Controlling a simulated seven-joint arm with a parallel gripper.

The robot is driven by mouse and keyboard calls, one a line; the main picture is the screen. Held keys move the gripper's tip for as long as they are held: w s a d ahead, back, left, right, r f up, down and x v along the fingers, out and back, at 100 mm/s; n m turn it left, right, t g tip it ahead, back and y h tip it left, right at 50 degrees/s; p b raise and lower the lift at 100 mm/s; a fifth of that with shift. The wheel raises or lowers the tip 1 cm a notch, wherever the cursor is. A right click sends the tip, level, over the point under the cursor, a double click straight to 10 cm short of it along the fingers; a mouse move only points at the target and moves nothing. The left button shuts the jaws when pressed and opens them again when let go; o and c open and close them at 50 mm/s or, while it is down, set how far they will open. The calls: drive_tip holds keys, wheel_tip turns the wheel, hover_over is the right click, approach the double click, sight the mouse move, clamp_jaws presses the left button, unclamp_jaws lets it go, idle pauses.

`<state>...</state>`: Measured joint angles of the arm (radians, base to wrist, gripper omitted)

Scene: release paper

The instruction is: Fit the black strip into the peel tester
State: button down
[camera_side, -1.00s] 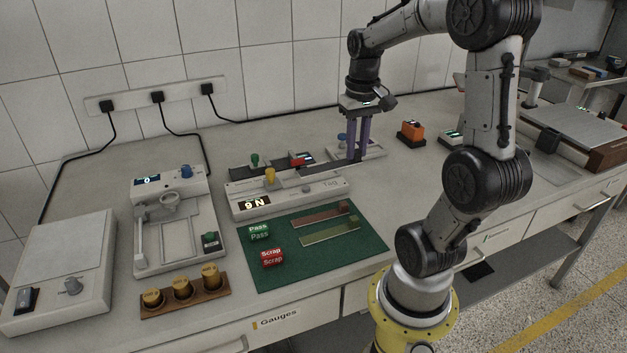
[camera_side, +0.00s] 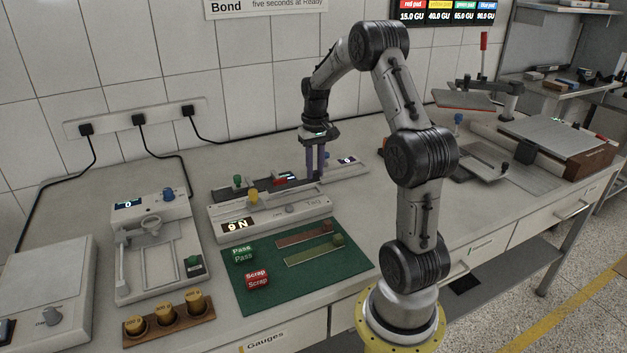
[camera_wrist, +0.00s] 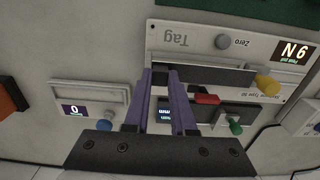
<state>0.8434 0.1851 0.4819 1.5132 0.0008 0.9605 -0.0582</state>
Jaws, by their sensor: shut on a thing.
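In the wrist view my gripper (camera_wrist: 160,72) is shut on the black strip (camera_wrist: 218,76). The strip runs from the fingers along the tester towards the yellow knob (camera_wrist: 266,84).
Behind the tester is a dark unit with a green knob (camera_side: 238,180) and a red block. A small display unit (camera_side: 347,162) stands right of my fingers. A green mat (camera_side: 345,262) in front holds two strips and the Pass and Scrap blocks (camera_side: 257,276).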

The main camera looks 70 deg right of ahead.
sight(314, 180)
drive_tip(key=shift+w+d+f, duration=0.2)
drive_tip(key=shift+f, duration=0.15)
drive_tip(key=shift+w+d+f, duration=0.15)
drive_tip(key=shift+f, duration=1.65)
drive_tip(key=shift+f, duration=0.15)
drive_tip(key=c, duration=0.7)
unclamp_jaws()
drive_tip(key=shift+c, duration=0.2)
